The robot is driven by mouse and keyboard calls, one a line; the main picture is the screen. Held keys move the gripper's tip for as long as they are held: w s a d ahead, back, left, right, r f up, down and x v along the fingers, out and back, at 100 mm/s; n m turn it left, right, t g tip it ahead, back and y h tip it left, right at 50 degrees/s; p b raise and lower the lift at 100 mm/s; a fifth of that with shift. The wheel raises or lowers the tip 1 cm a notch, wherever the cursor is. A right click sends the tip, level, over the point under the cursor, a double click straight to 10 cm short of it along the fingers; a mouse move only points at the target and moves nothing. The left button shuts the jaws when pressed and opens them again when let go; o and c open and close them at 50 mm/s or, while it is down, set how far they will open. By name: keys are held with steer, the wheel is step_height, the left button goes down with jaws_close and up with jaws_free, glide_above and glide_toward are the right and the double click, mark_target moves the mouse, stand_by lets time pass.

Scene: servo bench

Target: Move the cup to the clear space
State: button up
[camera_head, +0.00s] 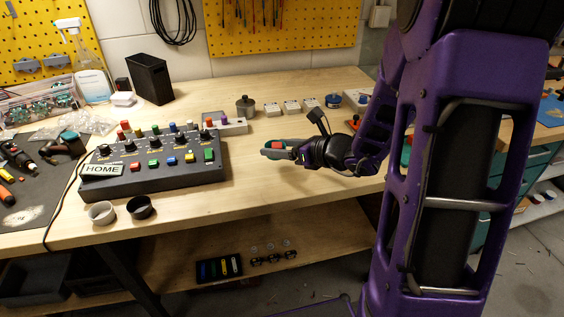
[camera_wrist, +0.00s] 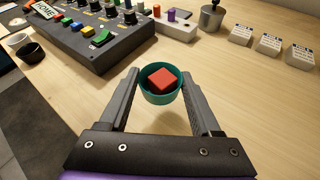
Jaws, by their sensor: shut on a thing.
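A teal cup (camera_wrist: 160,97) with a red block (camera_wrist: 162,78) inside is between the two fingers of my gripper (camera_wrist: 162,88). The fingers press on it from both sides and it looks upright. In the head view, my gripper (camera_head: 277,150) is over the middle of the wooden bench, right of the control box, and the cup is mostly hidden by the fingers. I cannot tell whether the cup's base touches the bench. A light grey cup (camera_head: 102,213) and a black cup (camera_head: 140,208) stand at the bench's front left edge.
The control box (camera_head: 155,172) with knobs, coloured buttons and a HOME label stands left of my gripper. A grey canister (camera_head: 245,106) and several small labelled blocks (camera_head: 291,106) stand behind. The wooden bench top (camera_head: 265,190) is bare in front of my gripper and the box's right side.

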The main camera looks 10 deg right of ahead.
mark_target(279, 170)
steer(key=shift+f+b, duration=0.45)
steer(key=shift+f, duration=1.65)
steer(key=shift+f, duration=0.1)
steer(key=shift+f+b, duration=0.15)
steer(key=shift+b, duration=0.15)
steer(key=o, duration=1.5)
steer(key=shift+r, duration=0.2)
steer(key=shift+r+p, duration=0.2)
steer(key=shift+p, duration=0.25)
steer(key=p+v, duration=0.1)
steer(key=v, duration=1.1)
steer(key=shift+f, duration=0.1)
